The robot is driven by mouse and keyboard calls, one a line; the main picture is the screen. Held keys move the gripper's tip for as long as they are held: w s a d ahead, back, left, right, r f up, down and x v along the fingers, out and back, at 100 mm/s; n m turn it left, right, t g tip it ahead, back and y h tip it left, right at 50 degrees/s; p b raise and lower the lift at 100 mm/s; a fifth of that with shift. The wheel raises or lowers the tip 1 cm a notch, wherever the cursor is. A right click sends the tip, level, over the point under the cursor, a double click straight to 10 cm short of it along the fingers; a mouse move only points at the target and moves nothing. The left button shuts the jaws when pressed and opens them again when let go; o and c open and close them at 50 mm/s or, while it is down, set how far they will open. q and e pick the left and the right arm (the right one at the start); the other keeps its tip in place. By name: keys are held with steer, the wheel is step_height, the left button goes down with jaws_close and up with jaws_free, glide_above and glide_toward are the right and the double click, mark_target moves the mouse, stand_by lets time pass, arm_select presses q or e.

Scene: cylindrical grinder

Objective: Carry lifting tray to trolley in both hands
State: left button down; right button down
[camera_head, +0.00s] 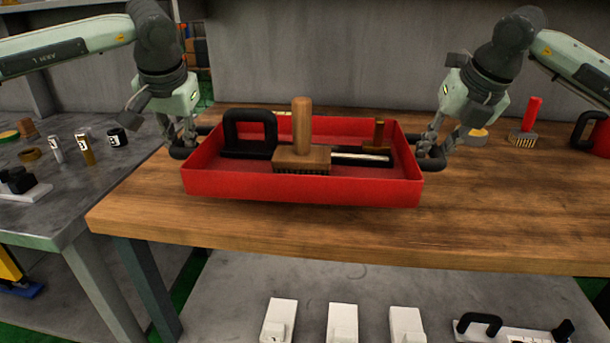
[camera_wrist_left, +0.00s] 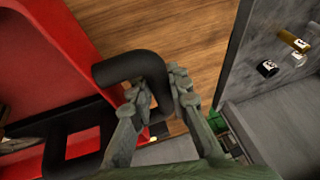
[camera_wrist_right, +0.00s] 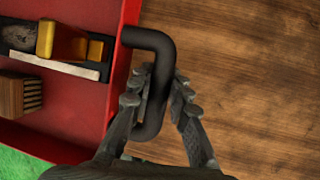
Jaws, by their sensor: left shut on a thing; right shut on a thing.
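The red lifting tray (camera_head: 300,188) is over the front part of the wooden table, held level between my grippers; I cannot tell whether it touches the wood. It holds a wooden-handled brush (camera_head: 302,155), a black handled block (camera_head: 250,135) and a dark tool with a pale edge (camera_head: 362,157). My left gripper (camera_head: 185,145) is shut on the tray's black left handle, which shows in the left wrist view (camera_wrist_left: 130,68). My right gripper (camera_head: 430,150) is shut on the black right handle, which shows in the right wrist view (camera_wrist_right: 155,85). No trolley can be made out for certain.
The wooden table (camera_head: 500,220) is bare at front right. A grey bench (camera_head: 80,190) with small items adjoins on the left. Several white blocks (camera_head: 343,322) sit on a lower grey surface.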

mark_target(442, 167)
arm_select(q)
steer(key=shift+r, duration=0.1)
arm_select(e)
steer(key=shift+r, duration=0.1)
stand_by(0.3)
